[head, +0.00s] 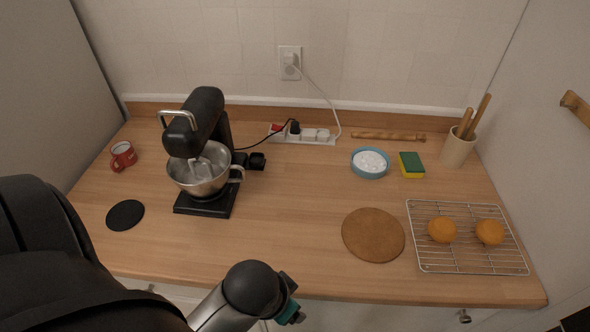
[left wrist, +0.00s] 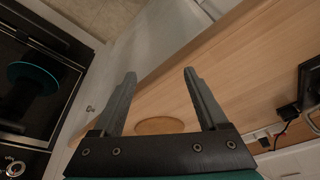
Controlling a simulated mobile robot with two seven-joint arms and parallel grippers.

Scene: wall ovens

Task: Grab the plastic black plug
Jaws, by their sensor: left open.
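The black plug (head: 295,127) sits in a white power strip (head: 318,136) at the back of the wooden counter, right of the stand mixer. A thin black cord runs from it toward the mixer. In the left wrist view the plug looks like a small dark shape (left wrist: 264,142) near the lower right. My left gripper (left wrist: 157,80) is open, with nothing between its fingers. In the head view only its teal and dark wrist part shows, at the counter's front edge, far from the plug. My right gripper is not in view.
The black mixer (head: 205,115) with a steel bowl stands left of the strip. A blue bowl (head: 370,175), sponge (head: 411,165), cork mat (head: 373,235) and wire rack (head: 465,263) with two orange items are right. The counter's front centre is clear.

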